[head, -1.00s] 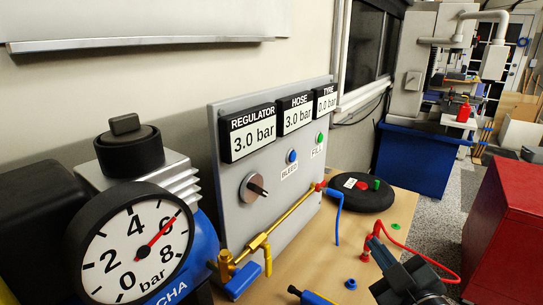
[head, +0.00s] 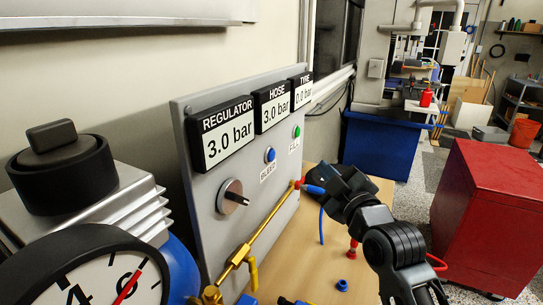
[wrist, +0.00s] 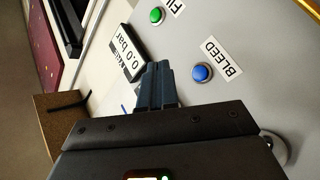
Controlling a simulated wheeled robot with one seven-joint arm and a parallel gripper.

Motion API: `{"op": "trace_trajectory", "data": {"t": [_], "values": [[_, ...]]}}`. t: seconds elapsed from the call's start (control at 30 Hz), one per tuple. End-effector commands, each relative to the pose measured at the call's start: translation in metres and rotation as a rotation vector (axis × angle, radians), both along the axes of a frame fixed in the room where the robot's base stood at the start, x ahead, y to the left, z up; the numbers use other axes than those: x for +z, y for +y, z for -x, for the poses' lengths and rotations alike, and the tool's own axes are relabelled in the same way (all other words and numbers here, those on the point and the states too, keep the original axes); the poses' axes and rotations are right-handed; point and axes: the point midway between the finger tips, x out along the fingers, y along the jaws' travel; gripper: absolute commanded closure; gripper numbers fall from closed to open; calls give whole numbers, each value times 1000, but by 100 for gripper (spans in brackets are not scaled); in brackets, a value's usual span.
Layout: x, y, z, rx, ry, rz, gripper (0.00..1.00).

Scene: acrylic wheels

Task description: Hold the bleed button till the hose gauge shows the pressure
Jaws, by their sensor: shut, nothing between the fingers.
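The blue bleed button (head: 270,154) sits on the grey panel (head: 262,172) above its BLEED label. In the wrist view the bleed button (wrist: 201,73) is beside the fingertips, to their right, with nothing pressing it. My gripper (wrist: 158,68) is shut and empty, its fingers pointing towards the panel. In the head view my gripper (head: 318,174) is right of and slightly below the button, apart from it. The hose gauge (head: 273,106) reads 3.0 bar.
The regulator gauge (head: 226,134) reads 3.0 bar and the tyre gauge (head: 301,87) 0.0 bar. The green fill button (head: 297,131) is right of the bleed button. A regulator knob (head: 232,197) and brass pipe (head: 262,230) jut out lower on the panel.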

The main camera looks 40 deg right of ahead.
Motion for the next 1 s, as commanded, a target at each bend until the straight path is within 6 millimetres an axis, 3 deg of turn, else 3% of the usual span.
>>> {"op": "trace_trajectory", "data": {"t": [0.27, 0.7, 1.0], "values": [[0, 6, -17, 1, -1, -1, 100], [-1, 25, -69, 1, 0, 0, 100], [0, 30, -82, 1, 1, 0, 100]]}}
